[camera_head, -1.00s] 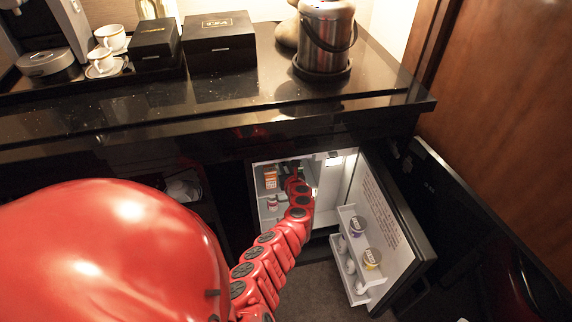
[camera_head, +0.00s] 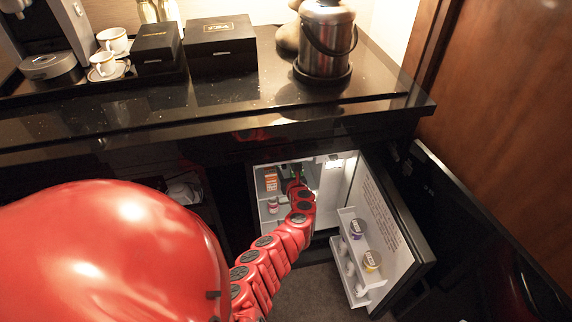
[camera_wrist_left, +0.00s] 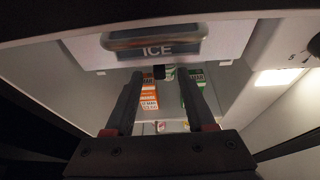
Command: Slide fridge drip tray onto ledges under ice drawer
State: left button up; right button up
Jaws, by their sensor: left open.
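The white ice drawer (camera_wrist_left: 158,40), marked ICE on its grey handle, is at the top of the left wrist view. Small light edges show under its two sides, but I cannot tell if they are the ledges. My left gripper (camera_wrist_left: 159,76) is open, with its two dark fingers pointing into the fridge below the drawer. Nothing shows held between the fingers. In the head view my red left arm reaches into the fridge (camera_head: 262,222), and the gripper is mostly hidden. I cannot make out the drip tray in either view. My right gripper is not in view.
An orange carton (camera_wrist_left: 149,91) and a green carton (camera_wrist_left: 190,84) stand deeper inside, beyond the fingers. The open fridge door (camera_head: 391,225) with jars on its racks is at the right. A black counter (camera_head: 240,102) overhangs the fridge.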

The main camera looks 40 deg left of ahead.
pick_arm(q)
jog(key=p+v, duration=0.2)
jog(key=v, duration=1.4)
